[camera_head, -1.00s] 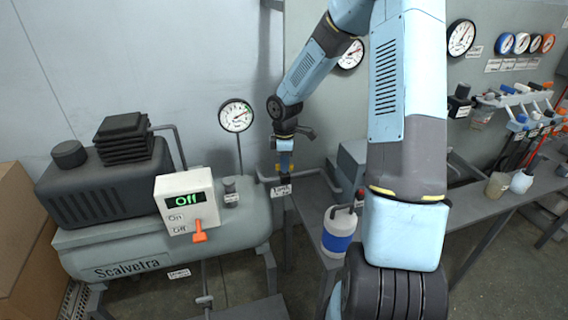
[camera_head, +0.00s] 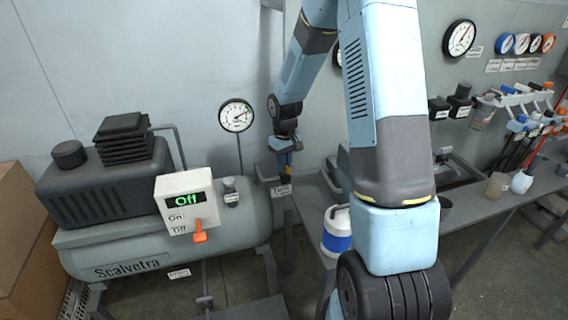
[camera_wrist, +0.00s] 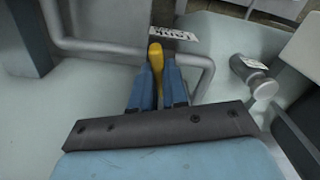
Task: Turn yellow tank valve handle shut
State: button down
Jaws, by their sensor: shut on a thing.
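The yellow tank valve handle (camera_wrist: 156,56) shows in the wrist view between the two blue fingers of my gripper (camera_wrist: 157,85). The fingers are shut on it, and its rounded yellow end sticks out past their tips. In the head view my gripper (camera_head: 284,168) points down at the pipe beside the right end of the grey tank (camera_head: 225,228). There the handle is mostly hidden by the gripper. A white label (camera_wrist: 173,34) hangs just past the handle, and it also shows in the head view (camera_head: 281,190).
A pressure gauge (camera_head: 236,116) stands behind the tank. A grey pipe (camera_wrist: 100,47) runs by the handle. A blue-and-white jug (camera_head: 337,232) stands to the right.

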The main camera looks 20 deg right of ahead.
jog(key=shift+w+m, duration=0.1)
jog(key=shift+m, duration=1.8)
jog(key=c, duration=1.1)
grip_release()
jog(key=shift+c, duration=0.2)
notch_tip(320, 180, up, 14)
jog(key=shift+f, duration=0.15)
